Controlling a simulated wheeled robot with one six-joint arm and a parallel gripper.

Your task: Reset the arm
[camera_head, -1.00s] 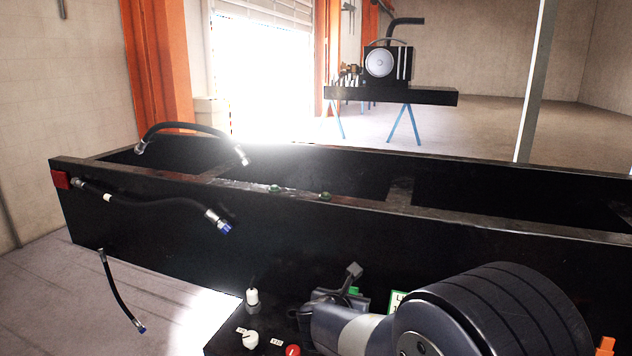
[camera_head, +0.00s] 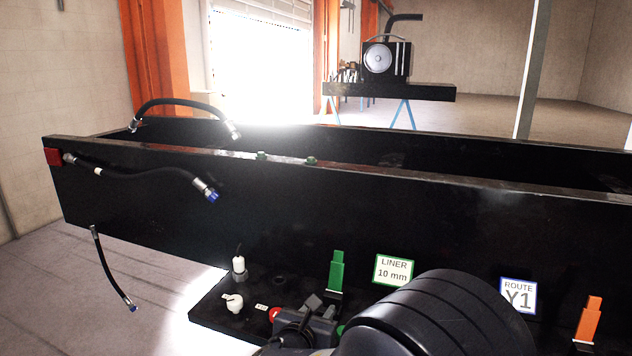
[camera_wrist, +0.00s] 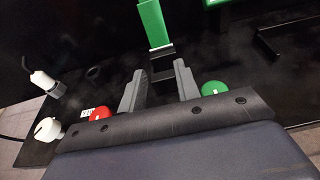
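My gripper (camera_wrist: 159,83) shows in the wrist view with its two grey fingers apart and nothing held between them. Beyond the fingertips stands an upright green tool (camera_wrist: 154,22) with a dark lower part. In the head view my gripper (camera_head: 318,306) is low in the middle, partly hidden by my dark arm. The green tool (camera_head: 337,272) stands just above it there, against the black frame (camera_head: 300,215). I cannot tell whether the fingers touch its holder.
A red button (camera_head: 274,314), white knob (camera_head: 235,302) and white fitting (camera_head: 238,264) sit close left. An orange tool (camera_head: 588,322) stands right. Labels read LINER 10 mm (camera_head: 393,270) and ROUTE Y1 (camera_head: 518,295). Black hoses (camera_head: 140,173) hang at the frame's left end.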

